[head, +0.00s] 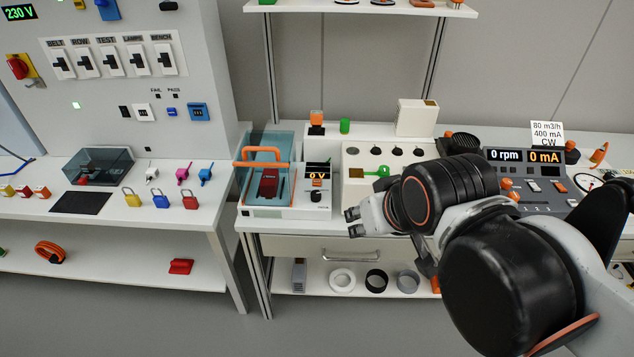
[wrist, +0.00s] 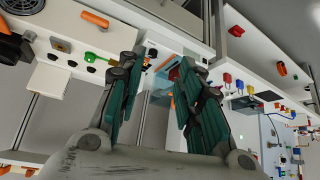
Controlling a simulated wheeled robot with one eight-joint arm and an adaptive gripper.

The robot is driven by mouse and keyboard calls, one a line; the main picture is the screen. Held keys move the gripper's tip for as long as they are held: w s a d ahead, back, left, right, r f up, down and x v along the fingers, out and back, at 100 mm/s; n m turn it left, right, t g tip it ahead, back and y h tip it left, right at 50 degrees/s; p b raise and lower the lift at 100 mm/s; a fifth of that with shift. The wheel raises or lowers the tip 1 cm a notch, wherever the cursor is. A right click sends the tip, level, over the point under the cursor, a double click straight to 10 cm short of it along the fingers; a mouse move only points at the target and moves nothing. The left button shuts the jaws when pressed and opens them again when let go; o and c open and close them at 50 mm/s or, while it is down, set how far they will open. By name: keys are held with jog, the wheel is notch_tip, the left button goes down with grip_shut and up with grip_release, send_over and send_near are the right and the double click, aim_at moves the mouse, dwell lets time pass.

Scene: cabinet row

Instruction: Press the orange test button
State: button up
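A tester with a "0 V" display (head: 317,177) stands on the right bench. A small orange spot, possibly the test button (head: 316,185), shows just below the display; no label is readable there. A clear-lidded box with an orange handle (head: 262,153) and a red block inside adjoins it. My gripper (head: 352,222) is right of the tester, near the bench's front edge, not touching it. In the wrist view my gripper (wrist: 158,68) is open with nothing between its fingers. The button is not clearly visible there.
A cream box with a green key-like handle (head: 378,171) stands beside the tester. A console with "0 rpm" and "0 mA" displays (head: 525,157) has other orange controls. An orange-topped part (head: 316,120) stands behind. Padlocks (head: 160,200) lie on the left bench.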

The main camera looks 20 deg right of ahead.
grip_shut()
dwell(1.0)
